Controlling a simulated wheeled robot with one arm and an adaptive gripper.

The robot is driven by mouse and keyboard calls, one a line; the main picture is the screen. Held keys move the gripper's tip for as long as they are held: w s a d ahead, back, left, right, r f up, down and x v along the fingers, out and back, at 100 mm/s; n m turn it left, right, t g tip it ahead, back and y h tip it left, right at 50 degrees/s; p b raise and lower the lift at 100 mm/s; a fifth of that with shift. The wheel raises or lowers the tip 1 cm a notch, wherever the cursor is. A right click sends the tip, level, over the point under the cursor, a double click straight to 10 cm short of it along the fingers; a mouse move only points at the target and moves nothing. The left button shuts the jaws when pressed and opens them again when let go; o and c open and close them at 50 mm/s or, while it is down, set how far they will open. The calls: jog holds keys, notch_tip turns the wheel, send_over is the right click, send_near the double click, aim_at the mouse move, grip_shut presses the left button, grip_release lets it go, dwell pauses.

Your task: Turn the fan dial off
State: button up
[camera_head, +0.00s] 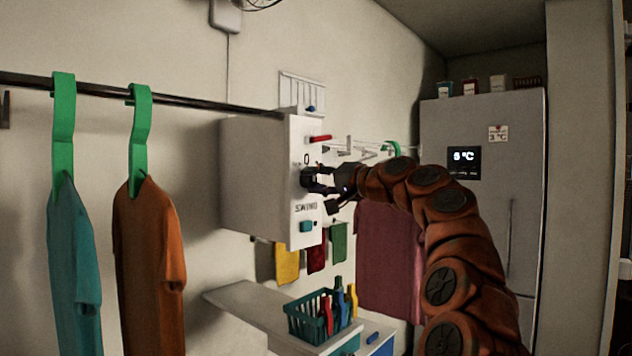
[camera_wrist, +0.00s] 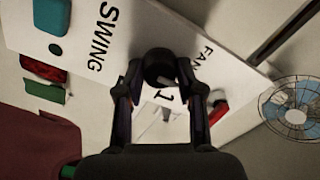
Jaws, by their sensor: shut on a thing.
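The white control box (camera_head: 262,178) is fixed to the wall, with its panel facing right. The black round fan dial (camera_wrist: 159,68) sits on the panel between the words SWING and FAN in the wrist view. A "1" mark shows beside the dial. My gripper (camera_head: 312,181) reaches the panel from the right. In the wrist view my gripper (camera_wrist: 160,85) has its two fingers on either side of the dial, shut on it. The fingers hide part of the dial in the head view, where a "0" mark shows above it.
A teal button (camera_head: 306,226) and a red switch (camera_head: 320,138) are on the panel. Shirts (camera_head: 148,270) hang from a rail at left. A teal basket (camera_head: 318,318) with bottles stands on a shelf below. A grey fridge (camera_head: 510,230) stands at right. A fan (camera_wrist: 290,108) shows in the wrist view.

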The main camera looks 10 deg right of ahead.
jog(key=o, duration=1.2)
jog(key=shift+c, duration=0.2)
jog(key=shift+s, duration=0.1)
jog(key=v, duration=1.2)
